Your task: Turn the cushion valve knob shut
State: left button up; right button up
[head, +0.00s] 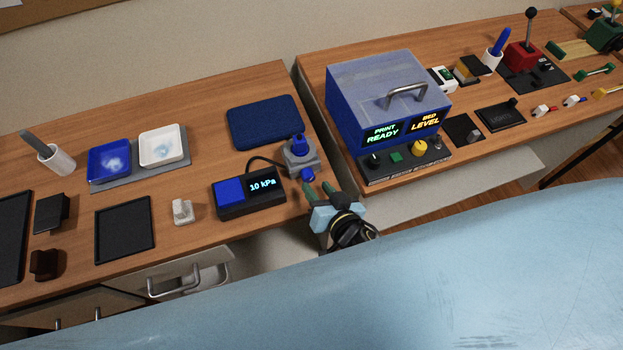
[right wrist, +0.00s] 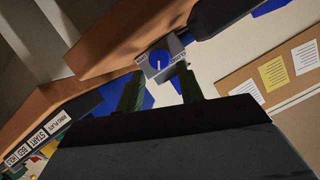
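The cushion valve is a grey block (head: 301,158) with a blue upright piece on top, beside the blue cushion (head: 265,121). A blue knob (head: 307,174) shows low on its front. My right gripper (head: 318,187) is just in front of the knob, fingers apart. In the right wrist view the two dark green fingers (right wrist: 158,80) stand either side of the knob; contact cannot be told. My left gripper is out of view.
A display box (head: 250,194) reading "10 kPa" is left of the valve, with a black cable. The blue panel box (head: 385,100) stands right of it, across a gap between tables. White and blue trays (head: 163,147) are farther left.

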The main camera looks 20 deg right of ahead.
aim_at(309, 180)
jog(key=shift+x, duration=2.15)
jog(key=c, duration=0.7)
jog(key=shift+a+f+n+h+b, duration=0.1)
jog(key=shift+a+n+h+b, duration=0.05)
jog(key=shift+n+h+b, duration=1.55)
jog(key=shift+n+b, duration=0.5)
jog(key=shift+b, duration=0.25)
